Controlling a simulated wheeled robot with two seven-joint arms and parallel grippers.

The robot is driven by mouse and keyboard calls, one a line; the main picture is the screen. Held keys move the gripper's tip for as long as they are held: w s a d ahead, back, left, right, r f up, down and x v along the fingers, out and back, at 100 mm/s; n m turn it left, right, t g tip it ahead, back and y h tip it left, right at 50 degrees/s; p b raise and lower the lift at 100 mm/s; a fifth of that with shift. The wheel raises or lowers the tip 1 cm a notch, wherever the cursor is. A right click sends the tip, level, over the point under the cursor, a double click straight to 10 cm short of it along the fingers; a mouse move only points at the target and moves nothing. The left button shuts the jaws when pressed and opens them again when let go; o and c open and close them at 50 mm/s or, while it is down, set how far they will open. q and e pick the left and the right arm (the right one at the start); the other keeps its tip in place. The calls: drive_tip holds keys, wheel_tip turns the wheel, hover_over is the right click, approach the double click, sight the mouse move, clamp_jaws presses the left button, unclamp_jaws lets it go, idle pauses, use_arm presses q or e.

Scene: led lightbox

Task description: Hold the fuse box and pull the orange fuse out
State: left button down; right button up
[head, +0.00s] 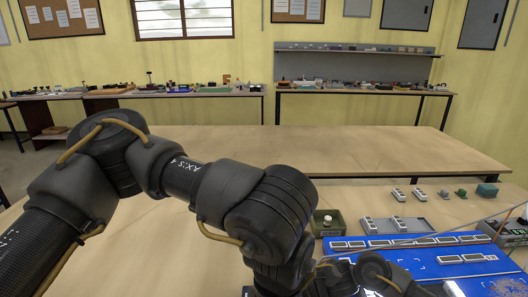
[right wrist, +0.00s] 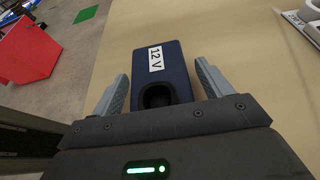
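In the right wrist view a dark blue box (right wrist: 160,75) with a white "12 V" label lies on the wooden table top. It has a dark rounded opening at its near end. My right gripper (right wrist: 160,82) is open, with one grey finger on each side of the box and a visible gap at both sides. I cannot see an orange fuse in either view. In the head view my left arm reaches from the left to the bottom centre. Its wrist end is cut off by the bottom edge, and its fingers cannot be made out clearly.
A blue board (head: 350,265) with several light modules lies at the lower right of the head view. A green box with a knob (head: 328,222) and a grey tray (head: 395,225) stand behind it. A red bin (right wrist: 25,48) stands on the floor beyond the table edge.

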drive_tip(key=o, duration=0.4)
